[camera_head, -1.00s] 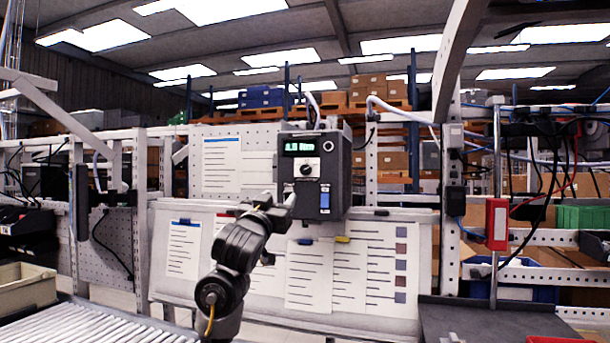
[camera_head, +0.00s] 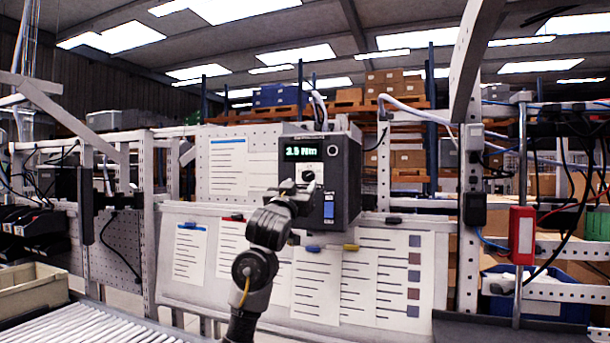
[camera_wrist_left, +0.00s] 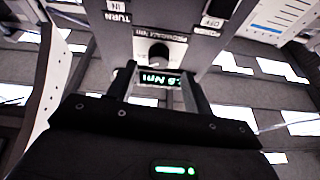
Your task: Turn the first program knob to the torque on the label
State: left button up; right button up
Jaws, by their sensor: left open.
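The dark controller box (camera_head: 346,185) hangs on the frame at centre. The knob (camera_head: 308,176) sits just below the display; in the wrist view the dark round knob (camera_wrist_left: 158,52) shows beside "PROGRAM Nm" lettering, upside down. My left gripper (camera_head: 290,188) is in front of the box's lower left face, close to the knob. In the wrist view its two fingers (camera_wrist_left: 160,78) are apart, with the display between them; contact with the knob cannot be told. The torque label is not readable. My right gripper is out of view.
A sloped white board (camera_head: 420,240) with several printed sheets (camera_head: 320,285) lies below the box. A pegboard sheet (camera_head: 228,165) hangs left of it. A roller conveyor (camera_head: 90,325) is at lower left; a red device (camera_head: 521,235) hangs at right.

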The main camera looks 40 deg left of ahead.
aim_at(307, 177)
pick_arm(q)
jog(key=p+x, duration=0.1)
jog(key=x, duration=0.1)
jog(key=shift+w+r, duration=0.3)
jog(key=shift+w, duration=0.05)
jog(key=shift+w+r, duration=0.15)
jog(key=shift+w, duration=0.15)
jog(key=shift+w+a, duration=0.2)
jog(key=shift+w, duration=0.1)
jog(key=c, duration=1)
jog(key=shift+o, duration=0.2)
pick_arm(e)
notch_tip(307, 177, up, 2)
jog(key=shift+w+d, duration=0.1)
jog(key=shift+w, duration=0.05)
